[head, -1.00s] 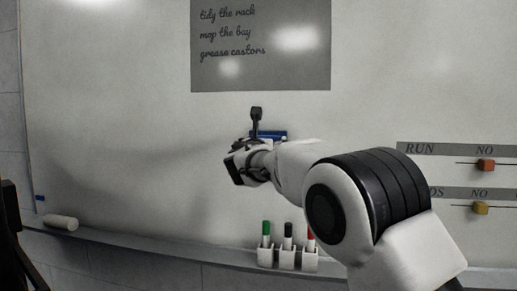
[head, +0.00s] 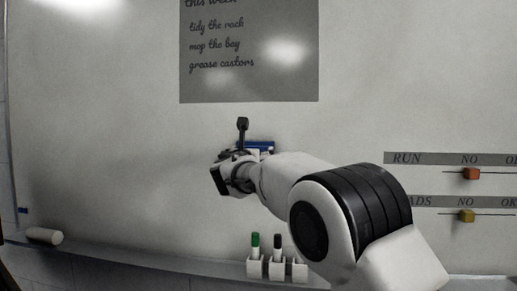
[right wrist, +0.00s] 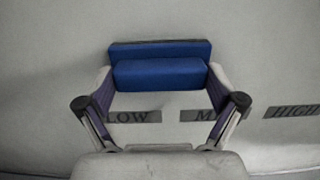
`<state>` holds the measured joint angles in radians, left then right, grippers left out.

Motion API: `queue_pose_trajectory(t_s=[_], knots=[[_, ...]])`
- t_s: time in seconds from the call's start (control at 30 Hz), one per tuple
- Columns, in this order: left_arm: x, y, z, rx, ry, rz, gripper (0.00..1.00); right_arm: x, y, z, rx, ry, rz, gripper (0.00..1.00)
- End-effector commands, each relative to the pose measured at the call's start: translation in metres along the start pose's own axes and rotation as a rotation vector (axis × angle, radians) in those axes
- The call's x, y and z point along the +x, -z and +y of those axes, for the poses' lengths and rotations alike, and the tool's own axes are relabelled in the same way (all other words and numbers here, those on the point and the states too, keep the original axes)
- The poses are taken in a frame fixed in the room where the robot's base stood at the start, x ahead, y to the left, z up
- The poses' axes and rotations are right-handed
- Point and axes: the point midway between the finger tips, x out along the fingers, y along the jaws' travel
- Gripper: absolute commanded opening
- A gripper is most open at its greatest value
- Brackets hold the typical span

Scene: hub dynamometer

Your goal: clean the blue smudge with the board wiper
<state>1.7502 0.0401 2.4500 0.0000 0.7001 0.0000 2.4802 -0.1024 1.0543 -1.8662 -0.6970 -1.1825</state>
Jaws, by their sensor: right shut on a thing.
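The board wiper, a blue block with a dark pad, shows beyond my right gripper in the head view (head: 260,146) and between its fingers in the right wrist view (right wrist: 160,73). My right gripper (head: 232,165) is shut on the wiper, one finger at each end. The pad side faces the whiteboard (head: 100,130); I cannot tell whether it touches. I cannot make out a blue smudge on the open board; it may be hidden behind the wiper or gripper. A tiny blue mark (head: 23,210) shows at the board's lower left; I cannot tell what it is. My left gripper is not in view.
A grey note sheet (head: 248,60) hangs above the gripper. The ledge below holds a white roll-shaped thing (head: 44,236) and a marker holder (head: 277,268) with green and black markers. Sliders with orange (head: 471,174) and yellow (head: 466,215) knobs are at right.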

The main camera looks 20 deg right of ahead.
Motion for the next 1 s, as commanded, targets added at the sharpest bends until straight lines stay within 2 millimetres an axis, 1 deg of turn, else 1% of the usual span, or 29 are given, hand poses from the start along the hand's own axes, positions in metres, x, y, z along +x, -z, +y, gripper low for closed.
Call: queue_pose_trajectory(t_s=[0.13, 0.3, 0.47, 0.53, 0.8, 1.0], knots=[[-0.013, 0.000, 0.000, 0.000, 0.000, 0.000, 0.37, 0.001, -0.004, 0.011, -0.002, -0.002, 0.000, 0.60], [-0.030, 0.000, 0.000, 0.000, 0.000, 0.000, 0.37, 0.003, -0.003, 0.029, -0.002, -0.002, 0.001, 0.60], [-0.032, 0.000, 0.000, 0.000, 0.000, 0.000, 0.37, 0.003, 0.000, 0.035, 0.000, -0.001, 0.000, 0.61], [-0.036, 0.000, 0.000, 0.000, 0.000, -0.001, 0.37, 0.003, -0.001, 0.039, -0.001, -0.002, 0.001, 0.60], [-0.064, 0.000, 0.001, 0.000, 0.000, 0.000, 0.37, 0.002, -0.003, 0.066, -0.001, -0.002, 0.001, 0.60], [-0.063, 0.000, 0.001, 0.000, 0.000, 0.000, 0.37, 0.001, 0.001, 0.069, 0.000, -0.001, 0.000, 0.60]])
